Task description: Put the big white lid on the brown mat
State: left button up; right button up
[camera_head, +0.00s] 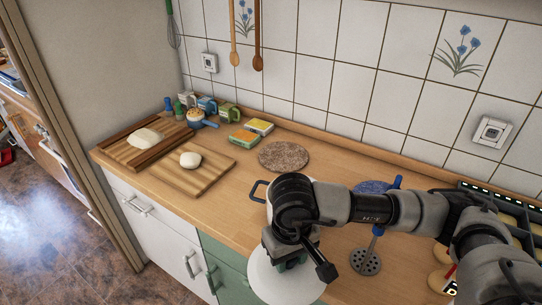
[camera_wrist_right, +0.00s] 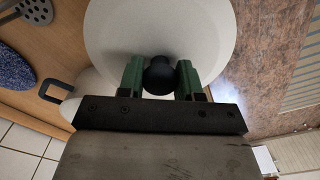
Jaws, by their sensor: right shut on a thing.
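The big white lid (camera_head: 268,285) is at the front edge of the counter in the head view and fills the top middle of the wrist view (camera_wrist_right: 120,30). My right gripper (camera_wrist_right: 160,78) is shut on the lid's black knob (camera_wrist_right: 158,76), a green finger on each side. In the head view the right gripper (camera_head: 288,252) partly covers the lid. The brown mat (camera_head: 283,155) lies bare on the counter near the tiled wall, farther back than the lid. My left gripper is not in view.
A white pot with a dark handle (camera_head: 258,190) is mostly hidden behind my right arm; its handle shows in the wrist view (camera_wrist_right: 50,92). A blue mat (camera_head: 372,187) and a slotted utensil (camera_head: 366,262) are to the right. Cutting boards (camera_head: 205,178) with dough are left.

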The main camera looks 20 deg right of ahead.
aim_at(283, 155)
jog(key=i+j+z, duration=0.2)
jog(key=i+j, duration=0.15)
jog(key=j, duration=0.25)
jog(key=i+j+z, duration=0.1)
jog(key=j, duration=0.2)
jog(key=i+j+z, duration=0.1)
jog(key=j, duration=0.25)
jog(key=i+j+z, duration=0.1)
jog(key=j, duration=0.25)
jog(key=i+j+z, duration=0.2)
jog(key=i, duration=0.25)
jog(key=i+j+z, duration=0.15)
jog(key=i, duration=0.35)
jog(key=i+z, duration=0.1)
jog(key=i+l, duration=0.05)
jog(key=i, duration=0.05)
